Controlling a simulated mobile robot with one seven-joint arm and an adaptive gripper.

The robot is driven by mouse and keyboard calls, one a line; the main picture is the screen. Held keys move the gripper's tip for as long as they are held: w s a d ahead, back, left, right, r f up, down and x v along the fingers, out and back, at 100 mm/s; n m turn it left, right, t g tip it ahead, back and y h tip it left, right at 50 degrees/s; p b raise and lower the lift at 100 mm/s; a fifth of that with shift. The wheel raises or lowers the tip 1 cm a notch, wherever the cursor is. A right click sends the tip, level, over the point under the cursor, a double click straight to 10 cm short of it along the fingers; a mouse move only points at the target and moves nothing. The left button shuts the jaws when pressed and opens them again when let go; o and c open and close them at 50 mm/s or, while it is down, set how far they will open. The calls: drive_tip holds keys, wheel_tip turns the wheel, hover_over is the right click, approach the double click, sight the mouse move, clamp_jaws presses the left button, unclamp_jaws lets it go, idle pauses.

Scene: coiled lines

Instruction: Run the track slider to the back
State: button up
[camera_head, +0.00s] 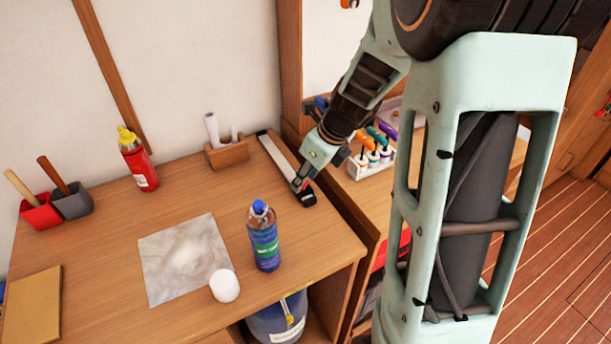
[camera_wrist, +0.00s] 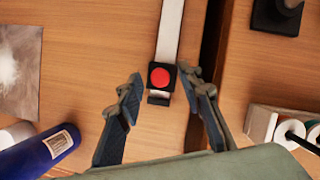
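The track (camera_head: 281,158) is a pale metal rail with dark ends, lying on the wooden desk near its right edge. In the wrist view the rail (camera_wrist: 170,30) runs up the picture, away from my gripper. The slider (camera_wrist: 161,78) is a black block with a round red top, at the front end of the rail beside the black end stop (camera_wrist: 158,99). My gripper (camera_wrist: 160,76) is open, with one finger on each side of the slider. A gap shows at the left finger; contact at the right is unclear. In the head view my gripper (camera_head: 301,183) covers most of the slider.
A blue bottle (camera_head: 264,240) and a white cup (camera_head: 225,286) stand on the desk left of the track. A wooden holder (camera_head: 227,152) is left of the rail's back end. A rack of coloured-handled tools (camera_head: 371,161) stands to the right.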

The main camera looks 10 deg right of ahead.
clamp_jaws()
idle(0.3)
drive_tip(key=shift+w+a+r+p, duration=0.2)
drive_tip(key=shift+w+p, duration=0.15)
drive_tip(key=shift+w, duration=0.15)
drive_tip(key=w+a+p, duration=0.2)
drive_tip(key=w+p, duration=0.1)
drive_tip(key=w, duration=0.4)
drive_tip(key=w+a+p, duration=0.2)
drive_tip(key=w+p, duration=0.2)
drive_tip(key=w, duration=0.3)
drive_tip(key=w+a+p, duration=0.1)
drive_tip(key=w+p, duration=0.2)
drive_tip(key=w, duration=0.5)
drive_tip(key=shift+a+f, duration=0.1)
drive_tip(key=shift+a, duration=0.3)
unclamp_jaws()
